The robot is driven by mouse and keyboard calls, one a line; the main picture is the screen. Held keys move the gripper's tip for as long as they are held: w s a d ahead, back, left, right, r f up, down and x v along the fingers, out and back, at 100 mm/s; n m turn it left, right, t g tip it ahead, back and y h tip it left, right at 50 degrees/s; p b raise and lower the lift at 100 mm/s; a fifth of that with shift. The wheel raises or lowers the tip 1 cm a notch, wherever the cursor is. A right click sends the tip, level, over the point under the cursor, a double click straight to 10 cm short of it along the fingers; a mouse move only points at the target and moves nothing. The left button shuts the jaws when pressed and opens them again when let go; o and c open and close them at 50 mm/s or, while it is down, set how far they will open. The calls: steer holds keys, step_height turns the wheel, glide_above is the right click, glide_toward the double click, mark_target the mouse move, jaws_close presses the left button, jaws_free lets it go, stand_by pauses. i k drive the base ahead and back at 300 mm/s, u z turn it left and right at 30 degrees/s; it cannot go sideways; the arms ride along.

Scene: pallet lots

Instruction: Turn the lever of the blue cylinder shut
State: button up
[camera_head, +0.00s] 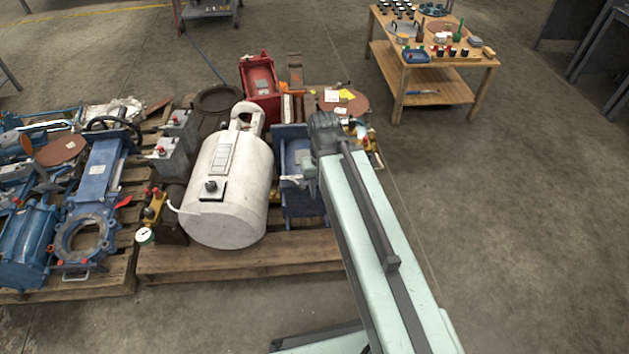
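A blue cylinder (25,245) lies on the pallet at the lower left, partly cut off by the picture's edge. I cannot make out a lever on it. Another blue body (298,205) stands on the middle pallet, right of the white tank, partly hidden by my arm; its full shape and any lever do not show clearly. My arm reaches up from the bottom right, and its dark end is over the right side of this blue body.
A large white tank (229,190) lies on the middle wooden pallet (250,262). A blue valve body (98,180) is on the left pallet. A red housing (260,88) stands behind the tank. A wooden table (440,72) with small parts is at the back right. Floor at right is clear.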

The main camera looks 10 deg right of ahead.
mark_target(292, 179)
steer(key=k, duration=0.5)
steer(key=u, duration=1.65)
steer(key=i, duration=0.6)
steer(key=z, duration=0.55)
